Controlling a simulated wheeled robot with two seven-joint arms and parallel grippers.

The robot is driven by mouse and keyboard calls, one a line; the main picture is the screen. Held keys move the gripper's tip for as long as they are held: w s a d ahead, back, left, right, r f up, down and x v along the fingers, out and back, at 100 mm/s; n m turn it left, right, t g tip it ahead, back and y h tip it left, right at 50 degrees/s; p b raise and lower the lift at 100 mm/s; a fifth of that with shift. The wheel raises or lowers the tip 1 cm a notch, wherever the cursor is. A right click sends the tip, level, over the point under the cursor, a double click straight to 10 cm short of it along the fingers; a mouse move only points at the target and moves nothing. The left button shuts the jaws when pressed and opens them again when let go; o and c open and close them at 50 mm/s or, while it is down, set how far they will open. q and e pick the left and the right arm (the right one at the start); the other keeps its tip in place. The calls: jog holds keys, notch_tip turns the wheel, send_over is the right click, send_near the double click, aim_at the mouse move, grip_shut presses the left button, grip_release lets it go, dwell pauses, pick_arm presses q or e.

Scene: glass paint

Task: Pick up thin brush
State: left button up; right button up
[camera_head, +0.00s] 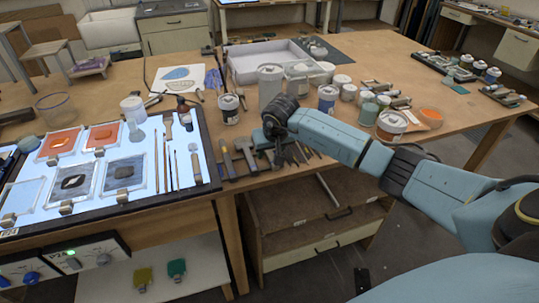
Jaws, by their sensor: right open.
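I cannot tell which is the thinnest. My right gripper (284,155) is open and points down over the front edge of the wooden table, right of the panel and apart from the brushes. Its fingers are small and dark against the tools behind them. My left gripper is not in view.
The lit panel (100,213) holds framed orange and dark glass pieces. Paint cans (229,108), jars and a white tray (270,62) crowd the table behind.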

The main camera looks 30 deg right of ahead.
jog(key=shift+f, duration=0.2)
jog(key=shift+c, duration=0.3)
grip_shut()
